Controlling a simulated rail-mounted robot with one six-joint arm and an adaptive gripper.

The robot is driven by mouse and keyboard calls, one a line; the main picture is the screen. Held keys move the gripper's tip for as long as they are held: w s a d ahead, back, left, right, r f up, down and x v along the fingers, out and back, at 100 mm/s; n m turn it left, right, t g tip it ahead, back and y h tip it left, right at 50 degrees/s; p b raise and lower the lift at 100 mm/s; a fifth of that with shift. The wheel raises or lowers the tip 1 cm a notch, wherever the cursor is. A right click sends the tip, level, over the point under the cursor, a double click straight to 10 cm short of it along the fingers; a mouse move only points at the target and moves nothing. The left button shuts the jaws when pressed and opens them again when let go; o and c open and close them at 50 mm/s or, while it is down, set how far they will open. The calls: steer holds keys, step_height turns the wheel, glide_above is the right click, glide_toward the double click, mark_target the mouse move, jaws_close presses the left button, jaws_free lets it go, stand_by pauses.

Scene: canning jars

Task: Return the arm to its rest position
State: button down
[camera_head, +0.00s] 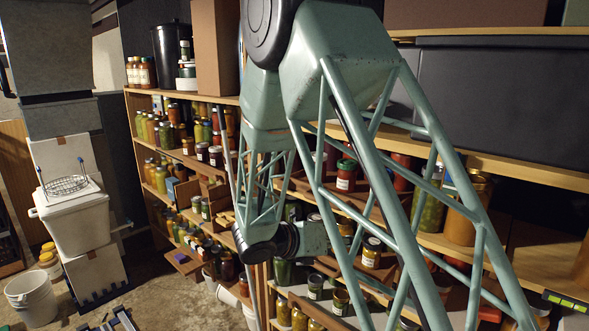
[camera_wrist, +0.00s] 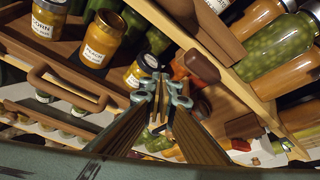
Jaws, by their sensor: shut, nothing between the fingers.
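My gripper (camera_wrist: 161,88) shows in the wrist view, its fingers together and empty. Its tips point toward shelves of canning jars, and no jar is between them. In the head view my green lattice arm (camera_head: 335,120) crosses the middle and right of the picture, folded, with its wrist joint (camera_head: 262,245) in front of the shelves. The gripper fingers cannot be made out there. A jar with an orange filling and a pale label (camera_wrist: 101,38) stands on a shelf to the left of the fingers in the wrist view.
Wooden shelving (camera_head: 455,247) full of jars stands close behind the arm. A dark panel (camera_head: 500,95) is at upper right. A white cooler (camera_head: 75,220) and a white bucket (camera_head: 32,298) stand at left. Some concrete floor (camera_head: 150,285) at lower left is bare.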

steer(key=s+d+r+m+g+y, duration=0.15)
steer(key=s+d+r+m, duration=0.3)
steer(key=s, duration=0.45)
steer(key=s+d+r+m+g+y+p, duration=0.1)
steer(key=s+d+r+m+g, duration=0.25)
steer(key=s+r+m, duration=0.35)
steer(key=s+d+r+m+g+y, duration=0.1)
steer(key=s+d+r+m, duration=0.3)
steer(key=s, duration=0.6)
steer(key=s+a+r+m+y, duration=0.2)
steer(key=s+m, duration=0.3)
steer(key=s, duration=0.3)
steer(key=s+a+r+m+t+y+p, duration=0.1)
steer(key=s+a+r+m+y, duration=0.1)
steer(key=s+m, duration=0.4)
steer(key=s+a+r+m+t+y, duration=0.1)
steer(key=s+a+r+m+y, duration=0.1)
steer(key=s+m, duration=0.3)
steer(key=shift+s+m+y, duration=0.35)
steer(key=shift+s+y, duration=0.3)
steer(key=shift+s, duration=1.75)
steer(key=c, duration=3.4)
jaws_free()
steer(key=shift+c, duration=0.2)
